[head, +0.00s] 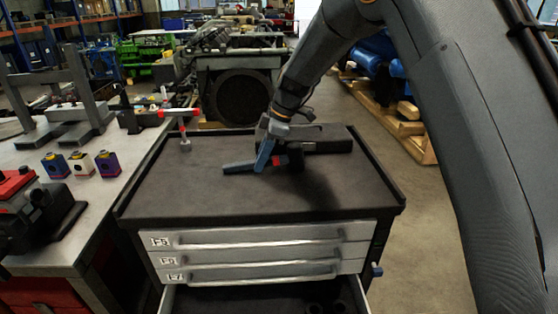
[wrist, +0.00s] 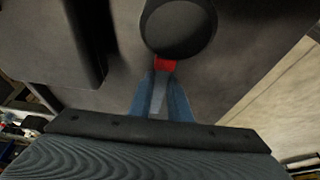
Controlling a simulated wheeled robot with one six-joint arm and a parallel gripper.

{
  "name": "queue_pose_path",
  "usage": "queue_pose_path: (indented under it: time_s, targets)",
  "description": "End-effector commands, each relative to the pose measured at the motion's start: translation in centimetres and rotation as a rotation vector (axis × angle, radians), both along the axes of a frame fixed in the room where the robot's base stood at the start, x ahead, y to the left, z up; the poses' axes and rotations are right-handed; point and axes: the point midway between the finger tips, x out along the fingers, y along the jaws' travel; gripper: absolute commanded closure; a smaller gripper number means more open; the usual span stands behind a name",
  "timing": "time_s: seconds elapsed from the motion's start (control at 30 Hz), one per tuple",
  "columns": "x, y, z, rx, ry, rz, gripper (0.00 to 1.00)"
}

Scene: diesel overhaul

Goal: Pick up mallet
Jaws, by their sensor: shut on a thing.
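The mallet has a blue-grey handle (head: 238,169), a red collar and a dark round head (head: 296,161). It is over the black top of the tool cart (head: 200,205). My gripper (head: 264,165) is shut on the handle near the red collar, its blue fingers coming down from above. In the wrist view the dark head (wrist: 178,27) is just beyond the fingertips of my gripper (wrist: 161,76), with the red collar between. I cannot tell whether the mallet touches the cart top; a dark shadow lies in front of it.
A black box (head: 330,139) stands close behind the mallet. A red-and-grey tool (head: 184,140) stands at the cart's back left. The cart's lowest visible drawer (head: 255,300) is open. The cart's front top is clear.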

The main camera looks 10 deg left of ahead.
Motion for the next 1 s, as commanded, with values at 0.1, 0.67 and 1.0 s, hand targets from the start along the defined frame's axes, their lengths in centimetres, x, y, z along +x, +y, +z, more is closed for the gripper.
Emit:
queue_pose_path:
  time_s: [0.1, 0.67, 1.0]
  targets:
    - [0.1, 0.0, 0.1, 0.0, -0.001, 0.0, 1.0]
    - [0.2, 0.0, 7.6, 0.002, -0.005, 0.001, 1.0]
    - [0.0, 0.0, 10.1, 0.0, -0.001, 0.001, 1.0]
